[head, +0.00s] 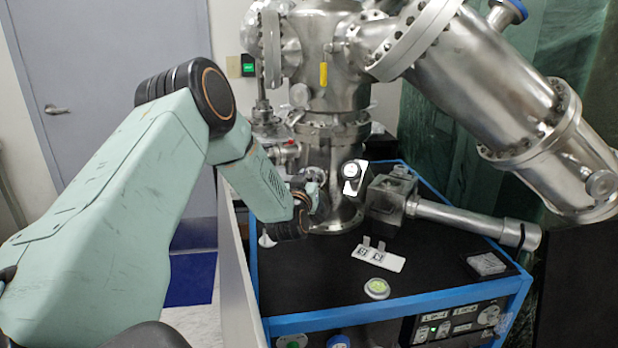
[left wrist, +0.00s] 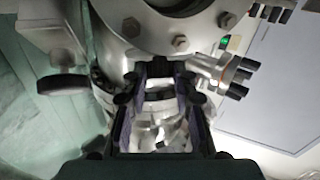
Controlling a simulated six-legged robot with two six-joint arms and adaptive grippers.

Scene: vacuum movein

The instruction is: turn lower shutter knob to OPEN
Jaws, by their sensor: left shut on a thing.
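My left gripper (head: 312,200) is low against the left side of the steel column (head: 338,160) in the head view. In the left wrist view its two fingers (left wrist: 160,85) are closed around a dark, knob-like part (left wrist: 159,96) in front of the steel body. The head view mostly hides this part behind the gripper, and I cannot read any OPEN mark on it. My right gripper is not in view.
The steel chamber stands on a black-topped cart with a blue rim (head: 400,301). A white labelled plate (head: 379,257), a round green-faced disc (head: 377,288) and a clear box (head: 486,263) lie on it. A large steel tube (head: 500,100) slants right. A grey door (head: 120,60) is behind.

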